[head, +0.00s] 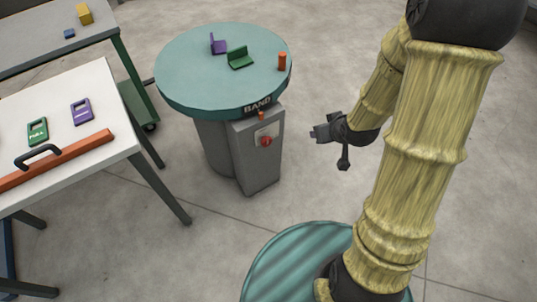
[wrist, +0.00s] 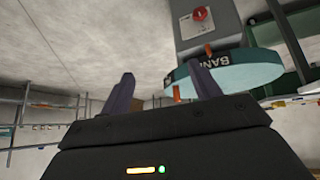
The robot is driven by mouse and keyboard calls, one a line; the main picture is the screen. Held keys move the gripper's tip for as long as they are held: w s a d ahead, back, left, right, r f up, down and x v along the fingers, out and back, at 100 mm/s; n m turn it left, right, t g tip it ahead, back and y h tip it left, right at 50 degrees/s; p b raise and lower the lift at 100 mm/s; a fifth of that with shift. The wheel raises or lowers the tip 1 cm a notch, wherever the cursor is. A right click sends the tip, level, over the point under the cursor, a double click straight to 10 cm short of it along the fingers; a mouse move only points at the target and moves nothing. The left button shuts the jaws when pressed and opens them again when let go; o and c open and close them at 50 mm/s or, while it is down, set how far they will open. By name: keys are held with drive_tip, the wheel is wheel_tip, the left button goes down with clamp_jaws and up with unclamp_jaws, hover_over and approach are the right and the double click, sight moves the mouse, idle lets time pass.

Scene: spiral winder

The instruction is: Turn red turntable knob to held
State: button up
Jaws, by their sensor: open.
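The red turntable knob (head: 265,141) sits on a light plate on the front of the grey pedestal (head: 258,170), below the teal turntable (head: 185,70). In the wrist view, which looks upside down, the knob (wrist: 200,14) is near the top edge. My gripper (head: 318,133) is to the right of the pedestal, apart from the knob. In the wrist view its two dark fingers (wrist: 162,88) are spread with nothing between them. The knob's exact setting is too small to read.
On the turntable are a purple bracket (head: 217,44), a green bracket (head: 239,57) and an orange post (head: 282,61). A white table (head: 75,90) at left holds a green tag (head: 38,131), a purple tag (head: 82,111) and a red bar (head: 70,155). The floor before the pedestal is clear.

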drive_tip(key=a+f+t+y+b, duration=0.2)
drive_tip(key=f+y+b, duration=0.1)
drive_tip(key=f+b, duration=0.5)
drive_tip(key=w+a+f+t+y+b, duration=0.1)
drive_tip(key=a+f+t+y+b, duration=0.1)
drive_tip(key=f+b, duration=0.7)
drive_tip(key=a+f+t+y+b, duration=0.3)
drive_tip(key=f+b, duration=0.6)
drive_tip(key=f, duration=0.5)
drive_tip(key=shift+w+a+t+y, duration=0.15)
drive_tip(key=shift+t+y, duration=0.15)
drive_tip(key=shift+t, duration=0.2)
drive_tip(key=shift+b, duration=0.35)
drive_tip(key=b, duration=1)
approach(268, 144)
drive_tip(key=b+x, duration=0.2)
drive_tip(key=x, duration=0.7)
drive_tip(key=shift+w+a+r+b, duration=0.1)
drive_tip(key=shift+a+r+b, duration=0.1)
drive_tip(key=shift+b, duration=0.2)
